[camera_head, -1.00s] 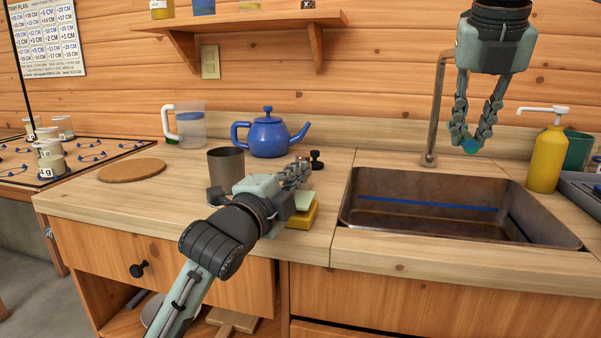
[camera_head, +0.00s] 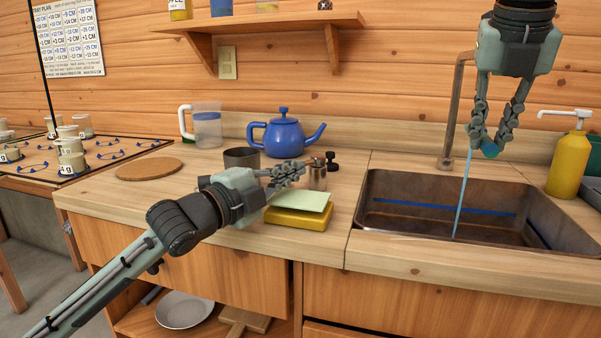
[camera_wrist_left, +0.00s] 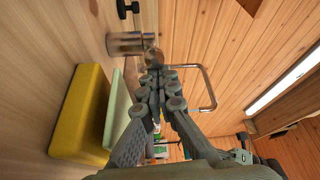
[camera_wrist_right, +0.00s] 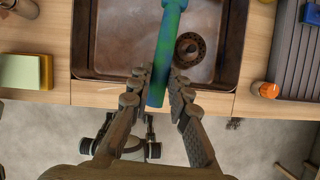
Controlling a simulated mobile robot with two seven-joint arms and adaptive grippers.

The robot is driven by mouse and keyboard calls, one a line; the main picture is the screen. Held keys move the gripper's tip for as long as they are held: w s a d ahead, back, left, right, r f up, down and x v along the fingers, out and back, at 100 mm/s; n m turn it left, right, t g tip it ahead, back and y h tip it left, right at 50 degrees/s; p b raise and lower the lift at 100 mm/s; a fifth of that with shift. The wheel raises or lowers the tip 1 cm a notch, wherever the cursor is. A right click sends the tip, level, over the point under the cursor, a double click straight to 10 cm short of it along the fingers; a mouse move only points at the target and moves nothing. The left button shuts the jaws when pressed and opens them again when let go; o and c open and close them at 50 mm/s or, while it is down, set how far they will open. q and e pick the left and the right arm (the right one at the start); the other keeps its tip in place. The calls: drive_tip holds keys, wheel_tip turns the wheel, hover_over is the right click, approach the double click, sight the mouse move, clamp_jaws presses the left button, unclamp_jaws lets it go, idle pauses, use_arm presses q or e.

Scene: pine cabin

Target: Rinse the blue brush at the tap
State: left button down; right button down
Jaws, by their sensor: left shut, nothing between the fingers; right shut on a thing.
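My right gripper (camera_head: 486,147) is shut on the blue brush, high over the sink (camera_head: 375,224). In the right wrist view the brush (camera_wrist_right: 160,50) is a blue-green bar with green patches between the fingers (camera_wrist_right: 158,92). Only its round teal end (camera_head: 490,149) shows in the head view. The tap (camera_head: 455,105) is a bent metal pipe behind the sink, its spout partly hidden by my right gripper. A thin blue stream (camera_head: 462,195) runs down into the sink beside the gripper; whether it touches the brush is unclear. My left gripper (camera_head: 300,172) is shut and empty beside a small metal canister (camera_head: 318,176).
A yellow sponge (camera_head: 300,217) with a pale green pad lies below my left gripper. A dark cup (camera_head: 240,158), blue teapot (camera_head: 283,135) and clear jug (camera_head: 207,127) stand behind. A yellow pump bottle (camera_head: 570,162) stands right of the sink. The front counter is clear.

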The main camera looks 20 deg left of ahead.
use_arm(q)
drive_tip(key=shift+w+a, duration=0.15)
drive_tip(key=shift+a, duration=0.45)
drive_tip(key=shift+d, duration=0.1)
drive_tip(key=shift+d+r, duration=0.1)
drive_tip(key=shift+d, duration=0.25)
drive_tip(key=s+d, duration=0.1)
drive_tip(key=d, duration=0.1)
drive_tip(key=shift+s+d+r, duration=0.3)
drive_tip(key=shift+s+d, duration=0.05)
drive_tip(key=shift+s, duration=0.05)
drive_tip(key=s+a, duration=0.6)
drive_tip(key=shift+s+f, duration=0.1)
drive_tip(key=shift+f, duration=0.3)
drive_tip(key=shift+s+a+r, duration=0.1)
drive_tip(key=shift+s+a, duration=0.25)
drive_tip(key=shift+s, duration=0.15)
